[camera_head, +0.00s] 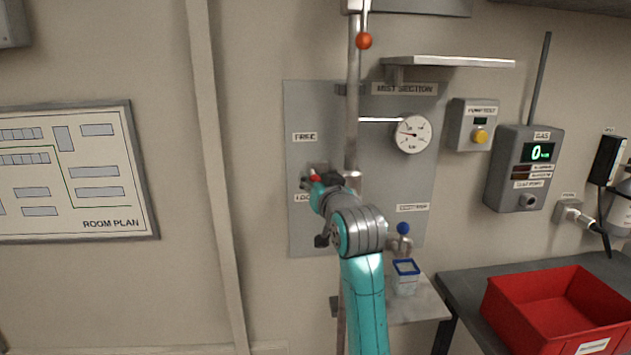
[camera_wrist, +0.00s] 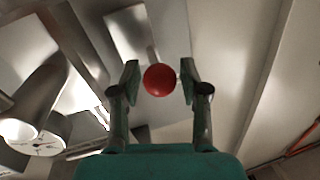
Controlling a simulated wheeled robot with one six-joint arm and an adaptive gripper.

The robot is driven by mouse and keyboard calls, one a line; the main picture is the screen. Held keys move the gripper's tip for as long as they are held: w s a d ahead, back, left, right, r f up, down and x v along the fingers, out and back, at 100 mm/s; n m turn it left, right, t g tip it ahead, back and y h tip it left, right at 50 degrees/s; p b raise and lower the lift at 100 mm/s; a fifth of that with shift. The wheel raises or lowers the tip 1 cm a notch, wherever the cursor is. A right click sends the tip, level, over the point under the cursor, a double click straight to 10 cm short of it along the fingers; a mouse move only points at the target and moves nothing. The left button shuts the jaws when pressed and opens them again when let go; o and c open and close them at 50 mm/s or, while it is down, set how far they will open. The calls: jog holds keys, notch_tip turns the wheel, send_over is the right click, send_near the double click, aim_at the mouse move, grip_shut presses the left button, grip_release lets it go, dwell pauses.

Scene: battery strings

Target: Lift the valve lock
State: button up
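The valve lock shows as a red ball knob (camera_head: 314,178) on the grey wall panel, between the FREE label above and the LOCK label below. In the wrist view the red knob (camera_wrist: 160,80) appears between my two fingers, with a visible gap on each side. My gripper (camera_wrist: 159,75) is open around or just short of the knob; the exact depth is hard to tell. In the head view my wrist and arm hide much of the gripper and the valve body behind it.
A vertical pipe (camera_head: 352,130) runs down the panel (camera_head: 305,110), with a pressure gauge (camera_head: 412,134) to its right. A blue-knobbed tap (camera_head: 403,229) and a small cup (camera_head: 405,284) are right of my arm. A red bin (camera_head: 558,310) sits at lower right.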

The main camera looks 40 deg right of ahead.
grip_shut()
jog(key=shift+r, duration=1.85)
jog(key=shift+o, duration=2.4)
grip_release()
jog(key=shift+f, duration=0.1)
jog(key=shift+s, duration=0.1)
jog(key=v, duration=1.2)
jog(key=shift+f, duration=0.1)
